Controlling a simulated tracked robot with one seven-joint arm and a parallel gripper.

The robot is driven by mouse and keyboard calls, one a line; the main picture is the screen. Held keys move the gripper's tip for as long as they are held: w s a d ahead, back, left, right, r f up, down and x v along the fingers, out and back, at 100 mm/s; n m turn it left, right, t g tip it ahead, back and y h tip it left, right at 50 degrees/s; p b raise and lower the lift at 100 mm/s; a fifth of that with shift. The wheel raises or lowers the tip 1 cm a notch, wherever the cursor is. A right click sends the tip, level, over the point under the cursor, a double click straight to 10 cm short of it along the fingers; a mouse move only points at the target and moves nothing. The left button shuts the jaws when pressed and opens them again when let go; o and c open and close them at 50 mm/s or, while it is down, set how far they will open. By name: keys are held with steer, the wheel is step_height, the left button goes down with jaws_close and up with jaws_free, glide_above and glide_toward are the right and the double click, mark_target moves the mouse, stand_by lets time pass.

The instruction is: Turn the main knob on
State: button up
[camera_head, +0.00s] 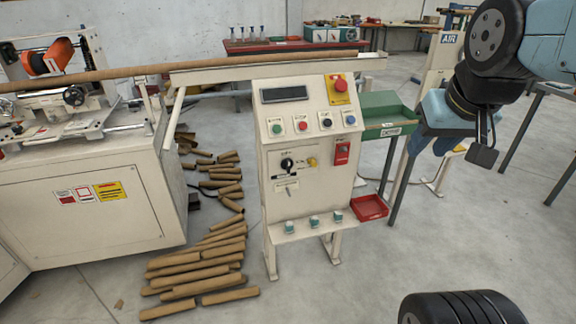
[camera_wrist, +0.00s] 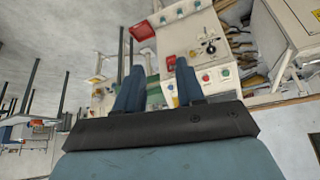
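The cream control panel (camera_head: 308,130) stands upright in the middle of the head view. Its black rotary main knob (camera_head: 287,164) sits on the lower left of the panel face, above a small label. The knob also shows in the wrist view (camera_wrist: 210,48), where the panel appears upside down. I cannot tell its set position. My gripper (camera_wrist: 160,75) is open and empty, its two blue fingers spread apart. In the head view my arm is to the right of the panel, clear of the knob. Nothing hides the knob.
A red switch (camera_head: 342,153), several push buttons and a red emergency button (camera_head: 340,86) are near the knob. Cardboard tubes (camera_head: 205,270) litter the floor at left. The floor in front is clear.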

mark_target(289, 167)
steer(key=w+a+f+t+y, duration=0.1)
steer(key=w+a+f+t, duration=0.3)
steer(key=w, duration=0.6)
steer(key=w+a+f+n, duration=0.15)
steer(key=w+f, duration=0.35)
steer(key=w, duration=0.6)
steer(key=w+a+f+t+y, duration=0.15)
steer(key=w+a+f, duration=0.3)
steer(key=w, duration=0.55)
steer(key=w+a+f+t, duration=0.1)
steer(key=w+a+f, duration=0.1)
steer(key=f, duration=0.4)
steer(key=w+a+f+t, duration=0.2)
steer(key=w+a+f, duration=0.1)
steer(key=f, duration=0.3)
steer(key=s+a+f+n+t+y, duration=0.1)
steer(key=s+a+f+t, duration=0.1)
steer(key=f, duration=0.4)
steer(key=s+a+f+n+t+y, duration=0.1)
steer(key=s+a+f+y, duration=0.1)
steer(key=f, duration=0.5)
steer(key=shift+h, duration=0.25)
steer(key=x, duration=1.3)
steer(key=shift+w+a+r, duration=0.1)
steer(key=shift+a+r, duration=0.05)
steer(key=shift+r, duration=0.15)
